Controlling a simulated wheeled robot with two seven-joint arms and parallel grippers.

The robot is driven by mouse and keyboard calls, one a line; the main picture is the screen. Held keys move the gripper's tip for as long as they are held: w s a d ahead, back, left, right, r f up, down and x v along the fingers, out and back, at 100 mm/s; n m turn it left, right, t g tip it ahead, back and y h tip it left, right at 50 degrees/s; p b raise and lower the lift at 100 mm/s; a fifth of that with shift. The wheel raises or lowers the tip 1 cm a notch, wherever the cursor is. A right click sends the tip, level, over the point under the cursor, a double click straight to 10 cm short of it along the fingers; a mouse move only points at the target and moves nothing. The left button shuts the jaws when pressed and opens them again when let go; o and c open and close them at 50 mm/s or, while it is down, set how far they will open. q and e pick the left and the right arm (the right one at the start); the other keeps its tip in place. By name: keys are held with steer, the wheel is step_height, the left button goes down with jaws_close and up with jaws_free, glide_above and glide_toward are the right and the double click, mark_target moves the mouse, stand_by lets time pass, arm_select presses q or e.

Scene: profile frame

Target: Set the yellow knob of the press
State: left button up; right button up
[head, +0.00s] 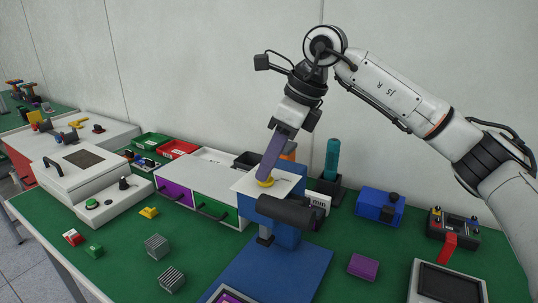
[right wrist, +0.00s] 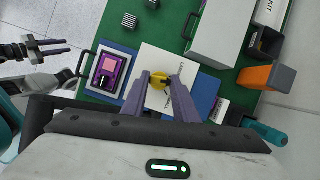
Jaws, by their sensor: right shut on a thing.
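The press has a blue base (head: 285,275), a blue column and a white top plate (head: 287,184). A black cylinder (head: 287,211) sticks out at its front. The yellow knob (head: 265,182) sits on the white plate. My right gripper (head: 268,173) comes down from above with its purple fingers shut on the knob. In the right wrist view the yellow knob (right wrist: 158,98) shows between the two fingertips (right wrist: 159,78), which partly hide it. My left gripper (right wrist: 66,46) shows only in the right wrist view, at the left, empty with its fingers apart.
White drawer units (head: 218,182) with purple and green fronts stand left of the press. A teal cylinder (head: 332,160) stands in a dark holder behind it. A blue box (head: 380,206) and a purple block (head: 363,266) lie to the right. Striped cubes (head: 157,246) lie front left.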

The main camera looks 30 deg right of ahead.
steer(key=n+p, duration=0.1)
steer(key=n+g+p, duration=0.1)
steer(key=n, duration=0.1)
steer(key=shift+w+r+y, duration=0.15)
steer(key=shift+r+y, duration=0.05)
steer(key=shift+y, duration=0.2)
steer(key=shift+d+f+n+g+p, duration=0.1)
steer(key=shift+n+g+p, duration=0.35)
steer(key=shift+n, duration=0.75)
steer(key=o, duration=1.1)
steer(key=shift+f, duration=0.1)
steer(key=shift+c, duration=0.2)
steer(key=v, duration=1)
